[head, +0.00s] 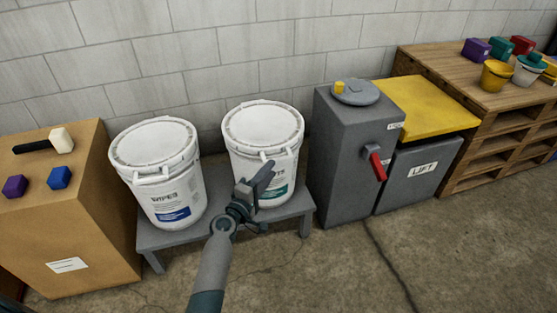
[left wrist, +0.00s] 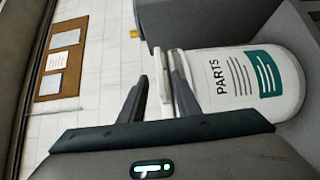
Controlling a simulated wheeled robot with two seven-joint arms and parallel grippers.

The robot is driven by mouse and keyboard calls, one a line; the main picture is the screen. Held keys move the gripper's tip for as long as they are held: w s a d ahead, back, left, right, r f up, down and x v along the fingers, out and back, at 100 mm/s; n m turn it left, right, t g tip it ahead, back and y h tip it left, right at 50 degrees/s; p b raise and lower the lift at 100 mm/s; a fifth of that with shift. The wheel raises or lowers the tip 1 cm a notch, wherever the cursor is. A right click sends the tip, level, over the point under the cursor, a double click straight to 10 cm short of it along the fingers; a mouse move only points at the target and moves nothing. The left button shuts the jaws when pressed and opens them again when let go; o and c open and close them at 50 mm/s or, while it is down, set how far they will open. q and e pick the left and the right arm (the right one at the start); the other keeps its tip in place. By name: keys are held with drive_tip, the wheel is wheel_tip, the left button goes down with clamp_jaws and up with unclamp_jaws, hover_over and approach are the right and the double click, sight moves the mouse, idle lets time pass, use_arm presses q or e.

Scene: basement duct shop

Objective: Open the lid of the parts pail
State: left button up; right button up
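The parts pail (head: 285,165) is white with a teal label and stands upright on a low grey bench, the right one of two pails. Its lid (head: 262,124) lies flat and closed on top. In the left wrist view the pail (left wrist: 235,85) appears on its side, with "PARTS" readable. My left gripper (head: 257,178) is in front of the pail, just below the lid's front edge, and hides part of the label. In the left wrist view its fingers (left wrist: 158,95) are apart, with a pale lid edge showing between them; contact cannot be told. My right gripper is out of view.
A similar wipes pail (head: 160,185) stands left on the grey bench (head: 165,238). A cardboard box (head: 75,225) with a mallet and two blocks is further left. A grey cabinet (head: 340,165) with a red lever is close on the right, beside a yellow-lidded bin (head: 425,105).

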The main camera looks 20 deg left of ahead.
sight(278, 158)
use_arm(q)
drive_tip(key=w, duration=0.2)
drive_tip(key=w+d, duration=0.1)
drive_tip(key=w, duration=0.4)
drive_tip(key=shift+d+b, duration=0.15)
drive_tip(key=shift+b, duration=0.15)
clamp_jaws()
